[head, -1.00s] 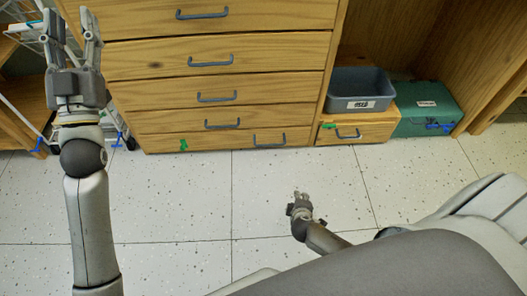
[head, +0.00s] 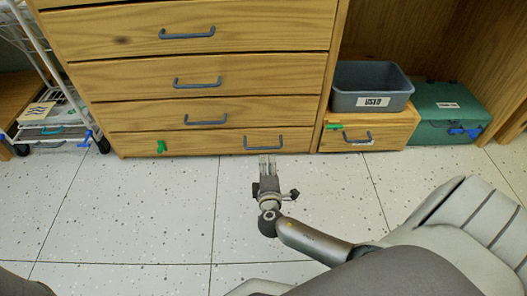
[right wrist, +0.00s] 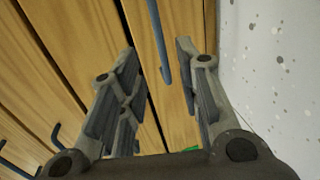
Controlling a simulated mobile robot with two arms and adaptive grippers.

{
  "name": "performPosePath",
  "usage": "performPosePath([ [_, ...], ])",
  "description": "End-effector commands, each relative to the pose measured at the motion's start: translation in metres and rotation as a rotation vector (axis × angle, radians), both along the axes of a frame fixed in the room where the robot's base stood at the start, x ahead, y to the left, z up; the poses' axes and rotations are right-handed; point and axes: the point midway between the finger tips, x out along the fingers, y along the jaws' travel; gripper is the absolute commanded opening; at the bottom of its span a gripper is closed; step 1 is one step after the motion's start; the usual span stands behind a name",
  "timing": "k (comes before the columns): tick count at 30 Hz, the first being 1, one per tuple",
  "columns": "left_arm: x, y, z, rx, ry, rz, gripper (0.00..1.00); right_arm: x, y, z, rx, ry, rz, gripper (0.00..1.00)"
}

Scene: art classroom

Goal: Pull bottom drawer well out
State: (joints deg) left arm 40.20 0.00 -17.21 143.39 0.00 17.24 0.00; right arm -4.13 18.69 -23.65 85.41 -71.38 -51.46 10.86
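The bottom drawer (head: 205,142) of the wooden cabinet is the low front just above the floor, and it looks shut. Its grey bar handle (head: 264,142) is at its right part. My right gripper (head: 267,160) is just in front of this handle, pointing at the drawer. In the right wrist view my right gripper (right wrist: 157,55) is open, its two fingers apart. A grey handle (right wrist: 160,38) shows in the gap between the fingers, and I cannot tell whether they touch it. My left gripper is out of view.
A small green piece (head: 161,146) is on the drawer front's left part. To the right are a small wooden drawer box (head: 393,136), a grey bin (head: 370,101) on it and a green case (head: 443,126). A wire cart (head: 50,130) stands left. The tiled floor (head: 130,200) is clear.

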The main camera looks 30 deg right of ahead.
Motion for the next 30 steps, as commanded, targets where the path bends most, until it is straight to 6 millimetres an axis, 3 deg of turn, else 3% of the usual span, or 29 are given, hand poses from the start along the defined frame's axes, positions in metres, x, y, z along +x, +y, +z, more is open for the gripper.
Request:
performPosePath([
  [15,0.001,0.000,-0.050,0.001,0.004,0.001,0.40,0.074,-0.046,-0.021,0.000,0.000,-0.001,0.32],
  [28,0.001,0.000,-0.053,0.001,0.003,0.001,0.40,0.083,-0.052,-0.021,0.001,0.003,-0.001,0.32],
  [30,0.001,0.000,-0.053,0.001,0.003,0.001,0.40,0.083,-0.052,-0.021,0.001,0.002,-0.001,0.25],
])
